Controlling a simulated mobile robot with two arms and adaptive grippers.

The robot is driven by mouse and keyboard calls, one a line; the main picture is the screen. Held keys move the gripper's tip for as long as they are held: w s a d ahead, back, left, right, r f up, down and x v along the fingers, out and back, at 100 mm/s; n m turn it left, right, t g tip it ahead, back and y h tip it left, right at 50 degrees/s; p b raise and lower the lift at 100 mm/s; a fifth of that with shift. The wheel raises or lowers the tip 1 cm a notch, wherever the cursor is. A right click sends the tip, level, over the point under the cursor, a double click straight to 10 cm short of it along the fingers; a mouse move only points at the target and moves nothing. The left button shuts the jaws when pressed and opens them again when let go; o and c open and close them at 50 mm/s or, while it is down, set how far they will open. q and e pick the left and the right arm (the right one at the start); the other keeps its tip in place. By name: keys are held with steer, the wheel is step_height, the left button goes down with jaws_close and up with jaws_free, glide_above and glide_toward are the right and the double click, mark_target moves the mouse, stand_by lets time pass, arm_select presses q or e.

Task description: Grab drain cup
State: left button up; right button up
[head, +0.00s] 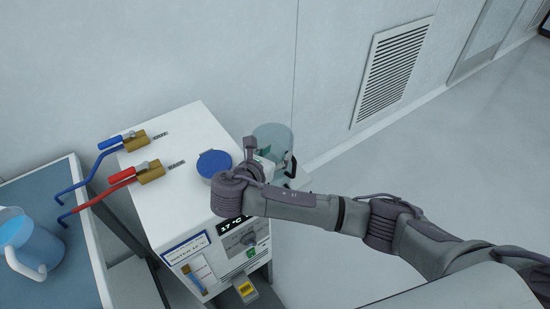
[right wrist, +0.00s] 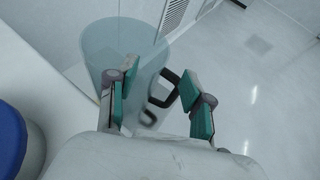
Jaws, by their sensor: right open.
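The drain cup (head: 274,139) is a clear, bluish cup with a dark handle, beside the right side of the white machine. In the right wrist view the drain cup (right wrist: 128,42) is at the upper left, with its dark handle (right wrist: 163,90) showing between the fingers of my right gripper (right wrist: 160,85). The right gripper is open, with teal pads on both fingers. The left finger overlaps the cup's wall; I cannot tell whether it touches. In the head view my right gripper (head: 268,165) is largely hidden behind its wrist. My left gripper is not in view.
The white machine (head: 185,125) has a blue cap (head: 213,163) and blue and red valves on top. A jug with blue liquid (head: 30,245) stands on a blue-topped table (head: 50,195) at left. A wall with a vent is behind. The floor at right is clear.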

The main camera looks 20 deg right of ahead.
mark_target(285, 151)
steer(key=p+x, duration=0.1)
steer(key=x, duration=0.4)
steer(key=shift+d, duration=0.15)
steer(key=shift+s, duration=0.1)
steer(key=c, duration=0.9)
jaws_close()
steer(key=shift+s+f, duration=0.15)
